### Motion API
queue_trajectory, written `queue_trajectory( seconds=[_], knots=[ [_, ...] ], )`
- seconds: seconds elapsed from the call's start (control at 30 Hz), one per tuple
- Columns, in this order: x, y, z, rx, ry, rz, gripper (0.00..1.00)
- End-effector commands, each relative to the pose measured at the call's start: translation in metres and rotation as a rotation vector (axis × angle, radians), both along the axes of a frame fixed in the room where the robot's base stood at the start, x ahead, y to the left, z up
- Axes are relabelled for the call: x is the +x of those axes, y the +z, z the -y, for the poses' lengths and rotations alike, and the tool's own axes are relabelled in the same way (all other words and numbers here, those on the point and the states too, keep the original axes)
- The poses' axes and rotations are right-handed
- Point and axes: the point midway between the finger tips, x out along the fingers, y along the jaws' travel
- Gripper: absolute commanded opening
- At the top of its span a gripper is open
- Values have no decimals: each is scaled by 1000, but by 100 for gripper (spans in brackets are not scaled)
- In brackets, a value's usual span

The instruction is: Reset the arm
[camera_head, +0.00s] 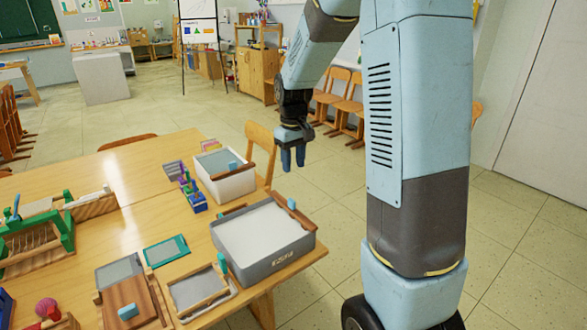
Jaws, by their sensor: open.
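My arm rises from my base at the right and bends over at the top of the view. My gripper (293,159) hangs fingers down at the end of it, in front of the row of wooden chairs. It appears to the right of the table's far right corner and above the floor. Its two blue fingers are apart with nothing between them. It touches nothing that I can see.
A wooden table (150,163) at the left holds a grey tray (283,262), a white box (234,186), a green loom (62,222) and several small boards. Several chairs (350,107) line the back wall. Tiled floor (330,200) between is clear.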

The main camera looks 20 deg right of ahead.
Motion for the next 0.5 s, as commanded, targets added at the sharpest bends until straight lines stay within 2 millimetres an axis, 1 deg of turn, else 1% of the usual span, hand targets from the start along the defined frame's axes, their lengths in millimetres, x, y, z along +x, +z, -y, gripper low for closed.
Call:
queue_trajectory(
  seconds=[0.4, 0.5],
  knots=[
    [0, 1, 1, 0, -1, 1, 40],
    [-2, 5, 0, 0, -4, 7, 40]
  ],
)
